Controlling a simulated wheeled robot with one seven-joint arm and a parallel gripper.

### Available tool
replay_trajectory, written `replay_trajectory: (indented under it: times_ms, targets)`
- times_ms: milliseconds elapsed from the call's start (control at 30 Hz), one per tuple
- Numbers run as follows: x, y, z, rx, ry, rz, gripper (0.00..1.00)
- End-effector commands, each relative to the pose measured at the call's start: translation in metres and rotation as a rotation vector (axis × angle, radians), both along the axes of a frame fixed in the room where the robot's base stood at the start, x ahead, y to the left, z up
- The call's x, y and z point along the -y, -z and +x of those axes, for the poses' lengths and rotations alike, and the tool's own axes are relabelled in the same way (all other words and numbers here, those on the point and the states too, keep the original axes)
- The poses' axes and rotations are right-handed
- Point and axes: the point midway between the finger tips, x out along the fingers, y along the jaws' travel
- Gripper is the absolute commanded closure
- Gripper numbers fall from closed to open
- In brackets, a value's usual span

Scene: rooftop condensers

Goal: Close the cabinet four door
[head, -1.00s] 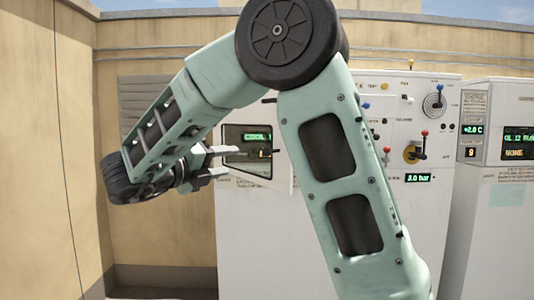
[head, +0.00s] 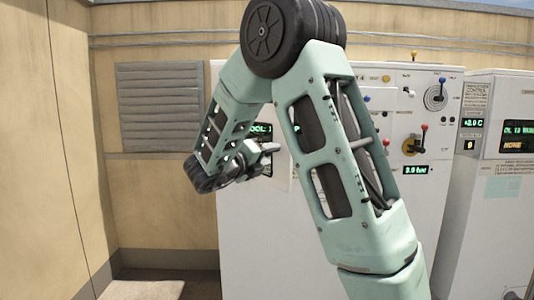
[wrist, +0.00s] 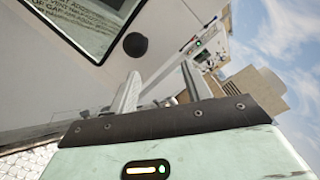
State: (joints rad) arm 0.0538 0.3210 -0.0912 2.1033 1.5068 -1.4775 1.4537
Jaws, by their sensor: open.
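The white cabinet (head: 250,235) stands behind my arm in the head view. A small white door (head: 283,172) with a dark window shows on its front, mostly hidden by my arm. How far it stands open, I cannot tell. In the wrist view, a white panel (wrist: 75,88) with a dark text window (wrist: 88,20) and a round black knob (wrist: 135,45) lies close beyond the fingers. My gripper (head: 272,148) is in front of the door area. In the wrist view my gripper (wrist: 160,88) has its fingers apart with nothing held; contact with the door is unclear.
A second white cabinet (head: 500,190) with displays stands at the right. Levers and a yellow-backed red switch (head: 413,145) stick out from the first cabinet's front. A louvred vent (head: 160,105) is on the beige wall.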

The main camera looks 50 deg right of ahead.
Motion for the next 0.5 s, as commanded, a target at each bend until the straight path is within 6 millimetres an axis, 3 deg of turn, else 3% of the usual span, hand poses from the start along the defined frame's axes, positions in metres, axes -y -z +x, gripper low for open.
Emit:
replay_trajectory:
  times_ms: [200, 400, 500]
  targets:
    - [0.0002, 0.0004, 0.0001, 0.000, 0.000, 0.000, 0.51]
    - [0.0000, 0.0003, 0.0001, 0.000, 0.000, 0.000, 1.00]
    - [0.0000, 0.0003, 0.0001, 0.000, 0.000, 0.000, 1.00]
